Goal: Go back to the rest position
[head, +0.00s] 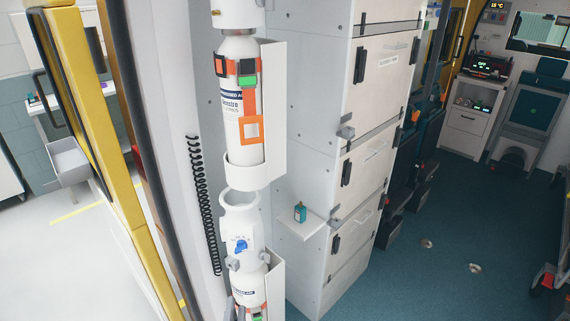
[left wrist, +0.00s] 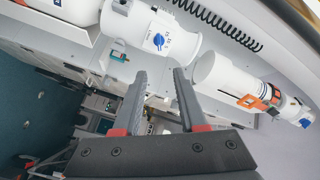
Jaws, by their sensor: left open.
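My left gripper (left wrist: 160,72) shows in the left wrist view. Its two dark fingers with red bases are apart and nothing is between them. Behind the fingertips are a white cylinder with a blue knob (left wrist: 150,30) and another with orange buckles (left wrist: 235,82). The fingers look apart from both, though the distance is hard to tell. My right gripper is in neither view.
In the head view, an upper white cylinder (head: 236,80) is strapped in a wall holder, with a lower one (head: 240,225) beneath. A small teal bottle (head: 300,212) stands on a little shelf (head: 306,229). White cabinets (head: 375,130) rise beside it. The blue floor (head: 440,220) is mostly clear.

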